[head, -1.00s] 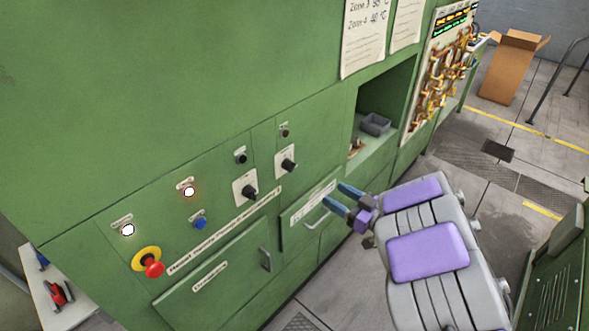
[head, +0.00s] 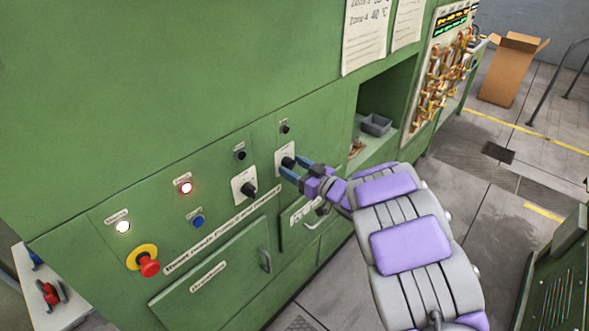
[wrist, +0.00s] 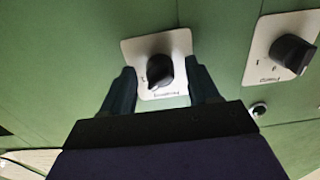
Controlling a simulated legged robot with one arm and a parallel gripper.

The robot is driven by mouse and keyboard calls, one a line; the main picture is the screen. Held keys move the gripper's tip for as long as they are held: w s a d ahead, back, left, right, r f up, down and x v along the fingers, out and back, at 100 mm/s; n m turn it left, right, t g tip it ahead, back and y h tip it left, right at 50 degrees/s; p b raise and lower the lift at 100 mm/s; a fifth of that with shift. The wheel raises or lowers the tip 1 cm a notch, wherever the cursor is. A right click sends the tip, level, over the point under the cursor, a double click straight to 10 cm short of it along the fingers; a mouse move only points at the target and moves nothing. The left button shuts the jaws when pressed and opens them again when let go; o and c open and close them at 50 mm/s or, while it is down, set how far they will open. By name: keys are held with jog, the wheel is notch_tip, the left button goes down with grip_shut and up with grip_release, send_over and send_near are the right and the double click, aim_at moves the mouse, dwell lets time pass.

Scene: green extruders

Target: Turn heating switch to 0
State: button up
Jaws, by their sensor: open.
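A black rotary switch on a white plate (head: 288,151) sits on the green panel, partly hidden by my gripper (head: 291,166) in the head view. In the wrist view this switch knob (wrist: 160,71) lies between my two open fingers, with space visible on both sides. Its pale mark points down and slightly left in that view. The label is upside down and too blurred to read surely. A second black rotary switch (head: 248,188) is to its left in the head view. It also shows at the right of the wrist view (wrist: 291,54).
A red emergency button (head: 149,266), a blue button (head: 197,221) and two lit lamps are further left on the panel. A drawer handle (head: 316,221) lies below my gripper. An open recess (head: 385,100) with a grey bin is to the right.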

jog(key=shift+w+a, duration=0.1)
jog(key=c, duration=1)
jog(key=shift+n, duration=0.4)
jog(key=n+b, duration=0.1)
jog(key=n, duration=0.1)
jog(key=n+b, duration=0.1)
jog(key=n, duration=0.1)
jog(key=shift+f+n, duration=0.2)
jog(key=shift+n, duration=0.1)
jog(key=n+b, duration=0.2)
jog(key=n, duration=0.2)
jog(key=shift+b, duration=0.35)
jog(key=shift+n+b, duration=0.7)
jog(key=shift+n, duration=0.5)
jog(key=shift+c, duration=0.2)
